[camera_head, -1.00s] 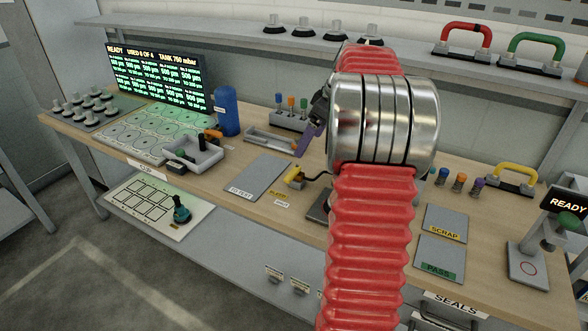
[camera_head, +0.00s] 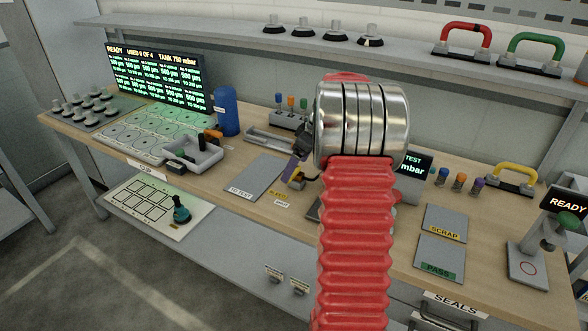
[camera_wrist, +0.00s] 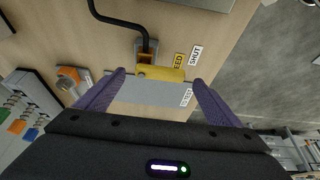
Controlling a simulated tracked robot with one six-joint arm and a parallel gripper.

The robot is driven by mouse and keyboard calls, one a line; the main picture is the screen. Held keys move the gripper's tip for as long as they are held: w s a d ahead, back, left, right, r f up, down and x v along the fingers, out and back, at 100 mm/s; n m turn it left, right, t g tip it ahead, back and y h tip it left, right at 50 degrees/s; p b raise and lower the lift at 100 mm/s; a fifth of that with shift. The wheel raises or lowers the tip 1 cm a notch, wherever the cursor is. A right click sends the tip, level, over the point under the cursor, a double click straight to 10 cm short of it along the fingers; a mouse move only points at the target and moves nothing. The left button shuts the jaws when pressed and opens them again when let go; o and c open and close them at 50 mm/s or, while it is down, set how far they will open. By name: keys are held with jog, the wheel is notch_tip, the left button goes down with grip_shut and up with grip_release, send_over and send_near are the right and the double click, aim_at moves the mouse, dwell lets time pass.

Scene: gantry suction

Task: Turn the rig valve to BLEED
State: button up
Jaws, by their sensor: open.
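The rig valve's yellow handle (camera_wrist: 160,73) lies crosswise between my finger tips in the wrist view, on an orange mount with a black hose. A yellow BLEED label (camera_wrist: 179,61), partly covered, and a white SHUT label (camera_wrist: 195,56) sit beside its right end. My gripper (camera_wrist: 158,77) is open, one purple finger on each side of the handle; I cannot tell whether either touches it. In the head view my gripper (camera_head: 292,168) is over the valve and partly hides it; the BLEED label (camera_head: 279,195) shows in front.
The grey TO TEST plate (camera_head: 254,177) lies left of the valve. A grey tray (camera_head: 192,160) and blue bottle (camera_head: 227,112) stand further left. The test display (camera_head: 413,168) is right of my arm. SCRAP (camera_head: 446,222) and PASS (camera_head: 440,258) plates lie at the right.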

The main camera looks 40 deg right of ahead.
jog(key=shift+x, duration=1)
jog(key=shift+c, duration=0.5)
jog(key=c, duration=1.4)
jog(key=shift+a, duration=0.25)
jog(key=shift+d, duration=0.2)
